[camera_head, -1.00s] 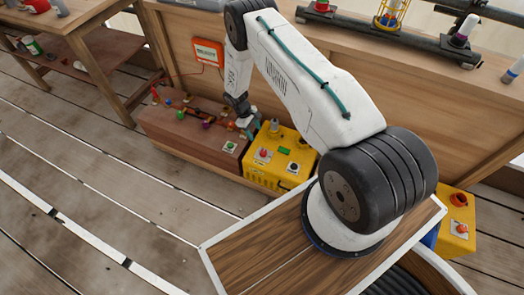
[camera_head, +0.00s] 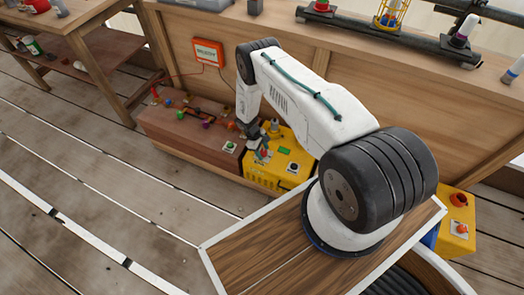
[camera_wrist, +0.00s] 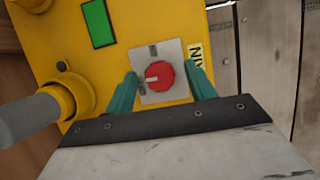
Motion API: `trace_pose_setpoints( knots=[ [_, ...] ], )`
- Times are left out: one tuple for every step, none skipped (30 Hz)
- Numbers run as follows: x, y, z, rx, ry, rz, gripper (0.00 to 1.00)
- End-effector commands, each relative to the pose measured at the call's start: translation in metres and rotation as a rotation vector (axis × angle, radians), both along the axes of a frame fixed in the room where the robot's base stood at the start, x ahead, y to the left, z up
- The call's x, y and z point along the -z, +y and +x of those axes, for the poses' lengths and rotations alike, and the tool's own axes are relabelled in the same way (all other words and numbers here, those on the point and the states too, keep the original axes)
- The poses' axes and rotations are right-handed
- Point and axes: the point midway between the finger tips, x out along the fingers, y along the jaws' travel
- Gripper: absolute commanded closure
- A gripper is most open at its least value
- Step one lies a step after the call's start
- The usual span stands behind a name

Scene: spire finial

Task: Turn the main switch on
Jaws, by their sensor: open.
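The main switch is a red round knob (camera_wrist: 159,75) with a white pointer mark, on a grey square plate on the yellow box (camera_head: 262,180). A partly hidden label (camera_wrist: 195,58) is beside the plate. My gripper (camera_wrist: 161,71) is open, with one teal finger on each side of the plate and the knob between them. Whether the fingers touch the knob I cannot tell.
A green rectangle (camera_wrist: 97,23) and a grey handle in a yellow collar (camera_wrist: 30,118) are on the same box. A brown box (camera_head: 190,135) with coloured knobs stands to the left. A wooden panel with an orange sign (camera_head: 208,52) rises behind.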

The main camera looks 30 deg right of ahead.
Motion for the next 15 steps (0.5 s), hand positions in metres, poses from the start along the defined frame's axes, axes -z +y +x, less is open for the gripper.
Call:
trace_pose_setpoints(
  knots=[
    [-0.0002, -0.0001, 0.0003, 0.000, 0.000, 0.000, 0.45],
    [-0.0002, -0.0001, 0.0003, 0.000, 0.000, 0.000, 0.45],
    [-0.0003, 0.0000, 0.0003, 0.000, 0.000, 0.000, 0.45],
    [-0.0003, 0.0000, 0.0003, 0.000, 0.000, 0.000, 0.53],
    [-0.0004, 0.0000, 0.0003, 0.000, 0.000, 0.000, 0.62],
    [-0.0004, 0.0000, 0.0003, 0.000, 0.000, 0.000, 0.73],
    [-0.0004, 0.0000, 0.0003, 0.000, 0.000, 0.000, 0.81],
    [-0.0004, 0.0000, 0.0003, 0.000, 0.000, 0.000, 0.90],
    [-0.0005, 0.0001, 0.0003, 0.000, 0.000, 0.000, 0.90],
    [-0.0005, 0.0002, 0.0003, 0.000, 0.000, 0.000, 0.90],
    [-0.0006, 0.0037, 0.0003, -0.001, 0.000, 0.000, 0.90],
    [-0.0006, 0.0023, 0.0003, 0.000, 0.000, 0.000, 0.90],
    [-0.0005, 0.0021, 0.0002, 0.001, 0.000, 0.000, 0.90],
    [-0.0005, 0.0018, 0.0002, 0.002, 0.000, 0.000, 0.90],
    [-0.0004, 0.0017, 0.0002, 0.007, 0.000, 0.000, 0.90]
  ],
)
